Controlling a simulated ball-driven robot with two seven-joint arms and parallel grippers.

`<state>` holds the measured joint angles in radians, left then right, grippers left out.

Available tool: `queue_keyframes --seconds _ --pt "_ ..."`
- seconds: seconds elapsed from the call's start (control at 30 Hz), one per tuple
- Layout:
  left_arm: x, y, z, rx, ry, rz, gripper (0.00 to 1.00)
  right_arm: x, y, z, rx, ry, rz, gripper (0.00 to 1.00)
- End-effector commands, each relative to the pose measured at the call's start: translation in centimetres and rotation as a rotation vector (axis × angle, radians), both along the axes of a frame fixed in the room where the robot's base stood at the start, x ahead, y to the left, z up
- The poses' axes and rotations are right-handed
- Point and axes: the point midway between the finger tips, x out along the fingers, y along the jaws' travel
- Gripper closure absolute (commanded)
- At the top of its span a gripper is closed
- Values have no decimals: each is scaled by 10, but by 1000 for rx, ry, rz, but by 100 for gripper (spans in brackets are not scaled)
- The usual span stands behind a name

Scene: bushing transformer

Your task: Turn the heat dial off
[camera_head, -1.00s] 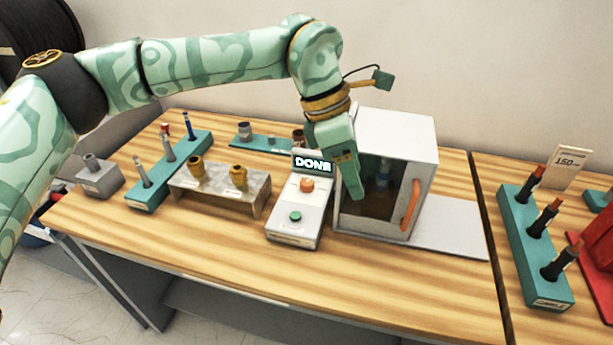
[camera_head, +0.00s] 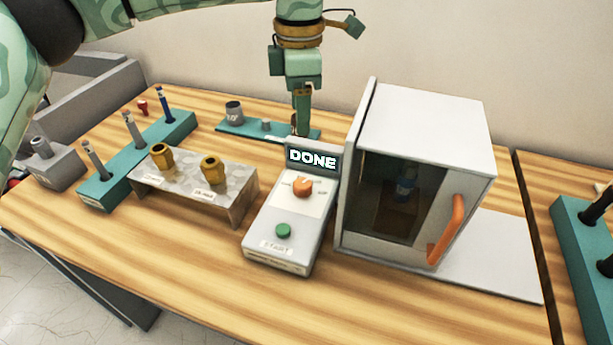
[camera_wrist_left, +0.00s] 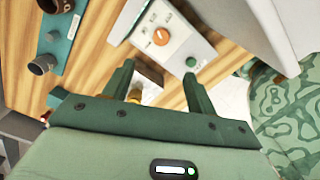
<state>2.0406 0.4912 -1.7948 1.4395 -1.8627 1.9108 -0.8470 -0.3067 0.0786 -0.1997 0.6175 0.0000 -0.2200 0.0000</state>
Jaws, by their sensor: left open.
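The heat dial (camera_head: 302,186) is an orange knob on a white sloped control box (camera_head: 262,215). Its display (camera_head: 312,159) reads DONE, and a green START button (camera_head: 283,230) sits below the dial. My left gripper (camera_head: 302,130) points down just behind the display, apart from the dial. In the left wrist view, its two green fingers (camera_wrist_left: 158,70) are spread with nothing held between them. The dial (camera_wrist_left: 160,37) shows beyond the fingertips in that view; its exact setting is too small to read. My right gripper is not in view.
A white oven (camera_head: 425,130) with a dark window and orange handle (camera_head: 446,230) stands right of the control box. A metal stand (camera_head: 190,180) with brass bushings and a teal rack (camera_head: 137,155) with pins stand left. A teal tray (camera_head: 250,128) lies behind. The front table is clear.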

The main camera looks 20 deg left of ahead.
Motion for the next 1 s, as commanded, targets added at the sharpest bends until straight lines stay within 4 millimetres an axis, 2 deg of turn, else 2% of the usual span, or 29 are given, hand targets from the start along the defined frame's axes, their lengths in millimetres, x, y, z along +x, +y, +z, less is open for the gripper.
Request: queue_keyframes --seconds 0.17,0.5,0.7,0.83,1.0 --pt "0 0 -21 0 3 -1 43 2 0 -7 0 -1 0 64" --pt "-1 0 -108 -1 6 -2 43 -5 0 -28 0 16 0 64" --pt "-1 0 -146 -1 4 -1 43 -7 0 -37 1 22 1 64" --pt "-1 0 -159 -1 2 -1 43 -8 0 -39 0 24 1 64" --pt "-1 0 -164 -1 0 -1 43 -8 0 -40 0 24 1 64"
